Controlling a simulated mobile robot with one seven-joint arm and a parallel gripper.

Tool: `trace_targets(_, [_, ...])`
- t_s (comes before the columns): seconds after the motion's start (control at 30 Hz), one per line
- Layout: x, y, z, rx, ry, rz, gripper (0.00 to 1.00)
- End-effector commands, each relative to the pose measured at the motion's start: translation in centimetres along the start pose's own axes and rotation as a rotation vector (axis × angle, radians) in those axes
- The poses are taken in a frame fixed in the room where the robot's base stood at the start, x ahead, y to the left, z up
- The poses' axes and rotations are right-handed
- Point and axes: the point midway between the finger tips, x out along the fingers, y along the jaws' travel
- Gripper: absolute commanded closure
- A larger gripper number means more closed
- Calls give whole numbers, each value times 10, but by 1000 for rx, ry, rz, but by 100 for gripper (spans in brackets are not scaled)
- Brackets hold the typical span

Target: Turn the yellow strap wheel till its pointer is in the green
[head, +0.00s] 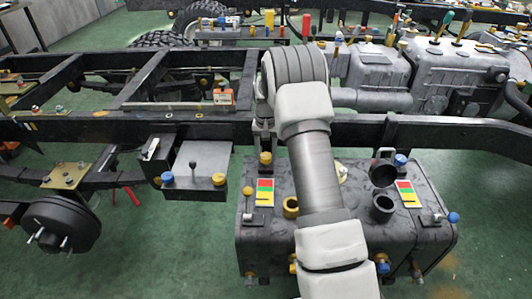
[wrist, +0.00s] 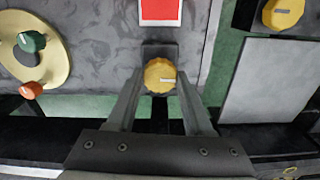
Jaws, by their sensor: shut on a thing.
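In the wrist view the pale mark points to the right. The wheel also shows in the head view (head: 265,158), just below my gripper (head: 265,143). Beside it is a colour card (head: 265,193) with red, yellow and green bands. Only the card's red part (wrist: 160,11) shows in the wrist view. I cannot tell which band the pointer is in.
A second colour card (head: 408,194) and an open black filler neck (head: 383,206) are on the tank (head: 250,240). A grey box (head: 193,172) with blue and yellow knobs stands to the left. The dark chassis rail (head: 430,130) runs behind the tank.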

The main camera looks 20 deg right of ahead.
Motion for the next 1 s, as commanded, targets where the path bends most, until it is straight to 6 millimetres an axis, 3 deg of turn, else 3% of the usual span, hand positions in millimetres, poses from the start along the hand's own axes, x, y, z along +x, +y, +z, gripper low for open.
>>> trace_targets(0.27, [-2,0,0,67,0,1,100])
trace_targets(1.0, [-2,0,0,545,1,1,100])
